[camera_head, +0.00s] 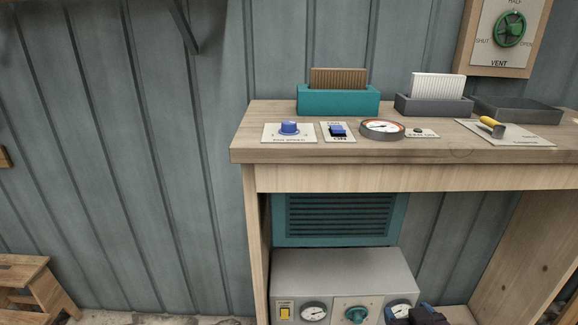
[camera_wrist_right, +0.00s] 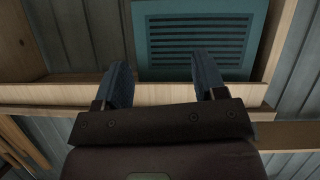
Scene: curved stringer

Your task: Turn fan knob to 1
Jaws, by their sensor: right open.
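The fan knob (camera_head: 289,128) is a blue round knob on a white plate whose label appears to read "FAN SPEED", at the left end of the wooden bench top. Its exact setting is too small to tell. My right gripper (camera_head: 424,315) is at the bottom edge of the head view, well below and to the right of the knob, in front of the lower grey box. In the right wrist view the right gripper (camera_wrist_right: 163,82) has its two blue fingers wide apart with nothing between them. My left gripper is not in view.
A blue switch (camera_head: 337,131) sits right of the knob, then a round gauge (camera_head: 382,128) and a yellow-handled lever (camera_head: 492,125). A teal holder (camera_head: 338,101) stands behind. The bench front edge (camera_head: 400,177) overhangs the grey box (camera_head: 345,270) and teal louvre (camera_head: 338,217).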

